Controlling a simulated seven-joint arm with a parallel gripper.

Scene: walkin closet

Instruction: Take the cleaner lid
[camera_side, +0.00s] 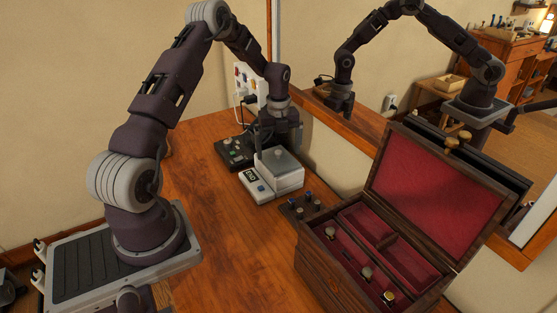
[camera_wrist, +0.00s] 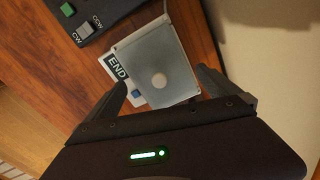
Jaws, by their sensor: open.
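The cleaner (camera_side: 257,188) is a small pale box with a label and a blue button on its front, standing on the wooden table. Its lid (camera_side: 285,165) is a grey, square cover with a round knob on top, and it sits on the cleaner. In the wrist view the lid (camera_wrist: 150,52) shows from above, with its pale knob (camera_wrist: 159,80) and the "END" label beside it. My gripper (camera_side: 279,140) is above and behind the lid. In the wrist view my gripper (camera_wrist: 163,86) is open, its fingers spread either side of the lid's near part. Contact cannot be told.
A dark box with CW and CCW buttons (camera_wrist: 85,32) stands beside the cleaner. An open jewelry chest (camera_side: 345,270) with red lining and watches is at the right. A small dark rack (camera_side: 303,207) sits between. A mirror stands behind. The table's front middle is clear.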

